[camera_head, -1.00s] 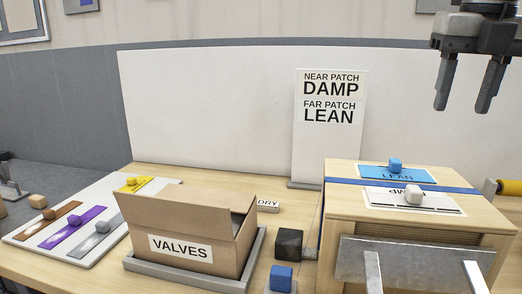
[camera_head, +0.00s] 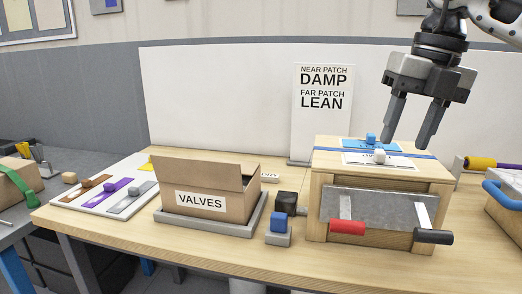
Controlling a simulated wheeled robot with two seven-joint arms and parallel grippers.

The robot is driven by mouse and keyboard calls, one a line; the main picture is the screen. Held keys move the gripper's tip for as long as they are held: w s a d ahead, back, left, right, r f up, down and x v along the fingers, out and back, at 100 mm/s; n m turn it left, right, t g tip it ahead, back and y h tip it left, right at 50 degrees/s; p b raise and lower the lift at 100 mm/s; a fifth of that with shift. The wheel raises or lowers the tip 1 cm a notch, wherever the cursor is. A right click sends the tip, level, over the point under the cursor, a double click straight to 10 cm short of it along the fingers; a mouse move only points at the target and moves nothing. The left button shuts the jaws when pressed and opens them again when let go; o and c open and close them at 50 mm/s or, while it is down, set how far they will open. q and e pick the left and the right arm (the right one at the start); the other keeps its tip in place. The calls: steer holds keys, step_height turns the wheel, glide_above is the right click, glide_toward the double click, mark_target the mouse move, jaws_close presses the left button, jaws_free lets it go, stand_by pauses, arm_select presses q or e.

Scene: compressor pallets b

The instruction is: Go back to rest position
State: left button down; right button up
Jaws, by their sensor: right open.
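My right gripper (camera_head: 412,146) comes in from the upper right and hangs with its fingers pointing down, above the wooden box at the right. Its fingers are apart and nothing is between them. A blue strip lies between the patches. My left gripper is not in the view.
A cardboard box marked VALVES (camera_head: 200,200) stands on a grey tray at the middle. A white board (camera_head: 62,200) with coloured strips lies at the left. Red (camera_head: 347,228) and black (camera_head: 433,237) handles jut out in front.

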steer(key=s+a+f+m+g+y, duration=0.1)
steer(key=s+a+f+y, duration=0.2)
steer(key=a+f+y, duration=0.5)
steer(key=s+a+f+m+y, duration=0.15)
steer(key=a+y, duration=0.35)
steer(key=a, duration=0.6)
steer(key=s+a+f+g+y, duration=0.1)
steer(key=s+a+f+y, duration=0.35)
steer(key=a+y, duration=0.4)
steer(key=w+d+f+m+t+h, duration=0.2)
steer(key=d+f+m+t+h, duration=0.35)
steer(key=f+m+t, duration=0.5)
steer(key=w+d+f+m+t+h, duration=0.1)
steer(key=d+f+m+t+h, duration=0.5)
steer(key=m, duration=0.8)
steer(key=s+d+f+m+g+h, duration=0.2)
steer(key=s+d+f+m+h, duration=0.1)
steer(key=s+f, duration=0.3)
steer(key=s+d+f+m+g+h, duration=0.3)
steer(key=s+f, duration=0.4)
steer(key=f, duration=0.3)
steer(key=shift+s+d+f+h, duration=0.35)
steer(key=shift+d+h, duration=0.5)
steer(key=shift+h, duration=0.35)
